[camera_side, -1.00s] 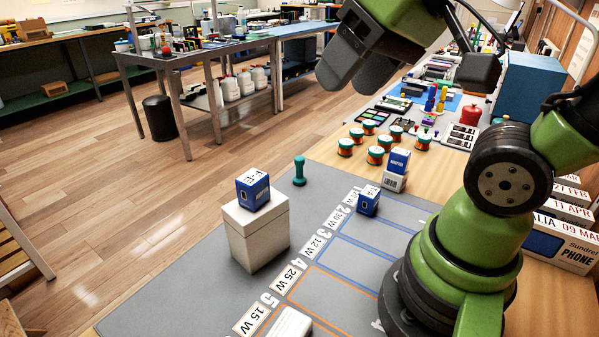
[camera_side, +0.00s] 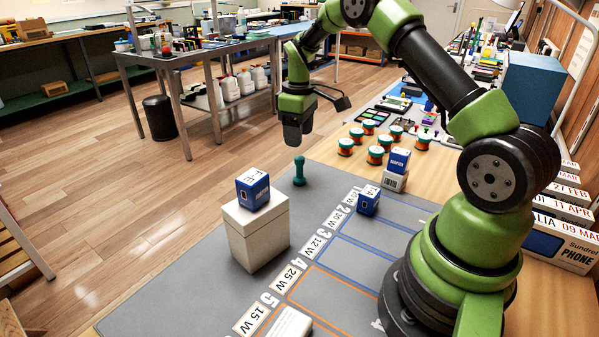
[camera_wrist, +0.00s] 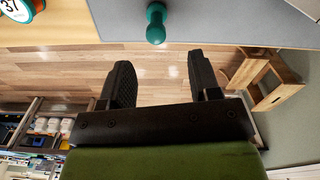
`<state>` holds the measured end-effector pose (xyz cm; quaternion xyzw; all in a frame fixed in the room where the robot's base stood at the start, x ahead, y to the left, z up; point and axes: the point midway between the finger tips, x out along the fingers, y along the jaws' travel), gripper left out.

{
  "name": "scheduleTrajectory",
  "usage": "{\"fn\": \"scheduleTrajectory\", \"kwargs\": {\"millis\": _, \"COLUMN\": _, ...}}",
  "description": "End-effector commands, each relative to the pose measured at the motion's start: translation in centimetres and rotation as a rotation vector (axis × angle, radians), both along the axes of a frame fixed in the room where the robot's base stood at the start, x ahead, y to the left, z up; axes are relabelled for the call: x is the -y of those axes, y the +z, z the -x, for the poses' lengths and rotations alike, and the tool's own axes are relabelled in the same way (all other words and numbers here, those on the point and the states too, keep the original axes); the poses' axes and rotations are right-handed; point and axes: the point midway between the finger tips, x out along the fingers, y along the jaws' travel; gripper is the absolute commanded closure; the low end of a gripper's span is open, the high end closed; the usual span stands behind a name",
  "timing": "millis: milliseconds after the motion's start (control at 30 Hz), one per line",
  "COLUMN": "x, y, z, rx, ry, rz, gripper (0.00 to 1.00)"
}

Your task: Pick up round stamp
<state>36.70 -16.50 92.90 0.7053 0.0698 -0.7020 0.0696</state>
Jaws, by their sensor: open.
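The round stamp (camera_side: 299,171) is a small teal piece with a rounded knob top. It stands upright on the grey mat near its far edge in the side view. It also shows at the top of the wrist view (camera_wrist: 156,23), seen from above. My gripper (camera_side: 297,143) points down above the stamp in the side view, apart from it. In the wrist view my gripper (camera_wrist: 160,76) has its two dark fingers spread with nothing between them, and the stamp lies beyond the fingertips. The stamp's foot is partly hidden in the wrist view.
A pale box (camera_side: 256,237) with a blue adapter box (camera_side: 253,189) on top stands left of the numbered lanes. Another blue box (camera_side: 368,200) sits on the mat (camera_side: 180,300). Several green-orange spools (camera_side: 376,155) stand right of the stamp. The mat's edge and floor lie beyond it.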

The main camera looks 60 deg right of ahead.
Motion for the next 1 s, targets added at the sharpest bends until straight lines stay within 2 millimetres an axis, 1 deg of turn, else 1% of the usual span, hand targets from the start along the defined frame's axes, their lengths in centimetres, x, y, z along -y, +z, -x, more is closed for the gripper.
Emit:
{"fn": "scheduleTrajectory", "kwargs": {"millis": 200, "x": 0.2, "y": -3.3, "z": 0.1, "rx": -0.011, "ry": 0.005, "rz": -0.003, "gripper": 0.43}}
{"fn": "scheduleTrajectory", "kwargs": {"millis": 300, "x": 0.2, "y": -4.5, "z": 0.0, "rx": -0.009, "ry": 0.004, "rz": -0.002, "gripper": 0.43}}
{"fn": "scheduleTrajectory", "kwargs": {"millis": 467, "x": 0.2, "y": -5.7, "z": 0.0, "rx": -0.007, "ry": 0.004, "rz": -0.002, "gripper": 0.43}}
{"fn": "scheduleTrajectory", "kwargs": {"millis": 700, "x": 0.5, "y": -9.3, "z": -0.1, "rx": -0.006, "ry": 0.002, "rz": -0.002, "gripper": 0.43}}
{"fn": "scheduleTrajectory", "kwargs": {"millis": 800, "x": 0.5, "y": -10.1, "z": -0.1, "rx": -0.006, "ry": 0.003, "rz": -0.002, "gripper": 0.43}}
{"fn": "scheduleTrajectory", "kwargs": {"millis": 1000, "x": 0.5, "y": -10.2, "z": -0.1, "rx": -0.004, "ry": 0.003, "rz": 0.0, "gripper": 0.43}}
